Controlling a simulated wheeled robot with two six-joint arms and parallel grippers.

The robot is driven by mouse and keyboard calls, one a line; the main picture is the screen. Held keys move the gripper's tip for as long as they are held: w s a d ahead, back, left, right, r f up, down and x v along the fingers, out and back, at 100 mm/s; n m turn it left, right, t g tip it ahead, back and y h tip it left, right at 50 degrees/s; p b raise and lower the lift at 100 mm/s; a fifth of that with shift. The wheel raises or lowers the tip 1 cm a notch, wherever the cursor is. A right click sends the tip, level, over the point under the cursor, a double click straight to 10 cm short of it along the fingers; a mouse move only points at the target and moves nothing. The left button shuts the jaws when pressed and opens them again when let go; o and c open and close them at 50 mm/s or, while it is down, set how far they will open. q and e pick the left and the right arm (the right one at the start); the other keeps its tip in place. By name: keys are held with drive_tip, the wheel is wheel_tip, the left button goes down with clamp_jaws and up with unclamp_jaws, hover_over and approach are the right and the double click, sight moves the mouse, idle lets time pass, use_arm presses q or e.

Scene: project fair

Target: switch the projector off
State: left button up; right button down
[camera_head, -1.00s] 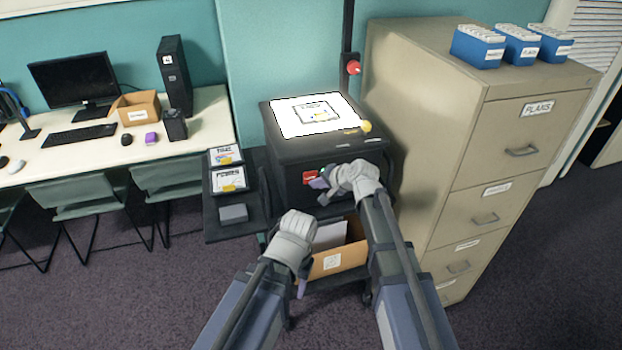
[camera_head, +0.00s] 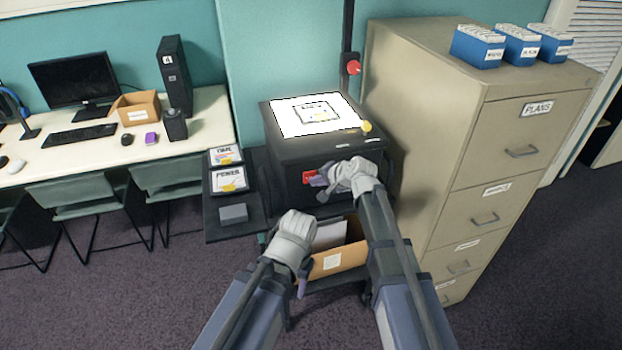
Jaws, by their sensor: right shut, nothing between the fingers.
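The overhead projector (camera_head: 285,158) is a black box on a dark cart, with a brightly lit glass top (camera_head: 287,118) holding a framed sheet. A red switch (camera_head: 307,177) sits on its front face. My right gripper (camera_head: 319,181) is shut and empty, its fingertips at the right side of the red switch; I cannot tell whether they touch it. The gripper hides part of the front panel. My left gripper (camera_head: 302,287) hangs low in front of the cart, pointing down; its fingers are mostly hidden behind its wrist.
A cardboard box (camera_head: 350,257) stands on the cart's lower shelf. A side shelf (camera_head: 222,205) holds two framed sheets and a grey block. A tall beige filing cabinet (camera_head: 450,150) stands close on the right. A desk (camera_head: 209,122) with a computer is at left.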

drive_tip(key=shift+w, duration=0.15)
drive_tip(key=shift+s+d, duration=0.15)
drive_tip(key=shift+s, duration=0.5)
drive_tip(key=shift+s, duration=0.1)
drive_tip(key=s, duration=0.2)
drive_tip(key=s+d, duration=0.2)
drive_tip(key=s, duration=0.1)
drive_tip(key=shift+s, duration=0.3)
idle(2.3)
